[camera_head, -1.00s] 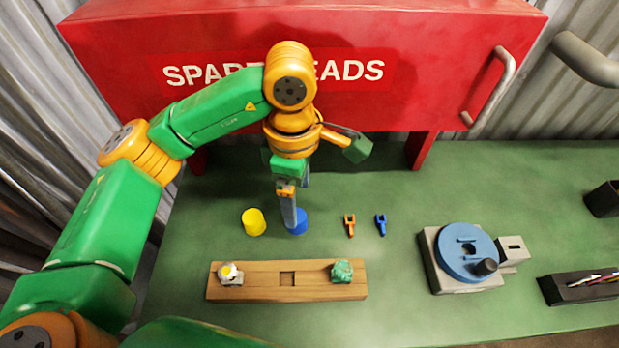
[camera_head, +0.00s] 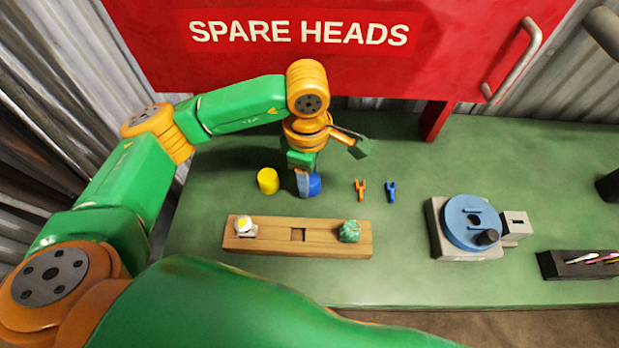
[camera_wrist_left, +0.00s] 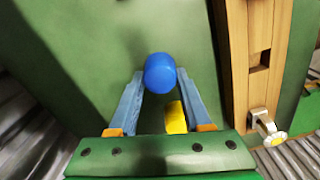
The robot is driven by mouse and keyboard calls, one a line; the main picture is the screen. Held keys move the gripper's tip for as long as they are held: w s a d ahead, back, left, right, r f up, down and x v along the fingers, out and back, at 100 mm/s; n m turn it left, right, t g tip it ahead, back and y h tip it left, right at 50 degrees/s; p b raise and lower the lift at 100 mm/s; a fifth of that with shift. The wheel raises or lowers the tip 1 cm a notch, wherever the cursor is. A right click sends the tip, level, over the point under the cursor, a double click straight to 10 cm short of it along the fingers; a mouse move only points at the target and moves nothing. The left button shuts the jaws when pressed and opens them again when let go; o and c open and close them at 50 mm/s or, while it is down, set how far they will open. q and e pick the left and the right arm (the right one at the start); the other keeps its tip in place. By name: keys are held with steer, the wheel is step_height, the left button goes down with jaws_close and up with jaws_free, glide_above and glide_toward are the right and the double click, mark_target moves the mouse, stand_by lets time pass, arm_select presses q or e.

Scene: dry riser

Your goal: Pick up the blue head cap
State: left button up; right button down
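The blue head cap (camera_head: 315,184) stands on the green bench, partly hidden behind my left gripper's finger in the head view. My left gripper (camera_head: 305,194) points down at the cap. In the left wrist view my left gripper (camera_wrist_left: 160,78) is open, with the blue head cap (camera_wrist_left: 160,72) between and just beyond its fingertips. I see no clear contact. My right gripper is not in view.
A yellow cap (camera_head: 268,181) stands close left of the blue one. Orange (camera_head: 360,189) and blue (camera_head: 391,191) forked pieces lie to the right. A wooden block (camera_head: 275,244) is in front. A blue turntable (camera_head: 468,222) stands farther right. The red cabinet (camera_head: 330,70) is behind.

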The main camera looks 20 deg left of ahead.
arm_select(q)
jaws_close()
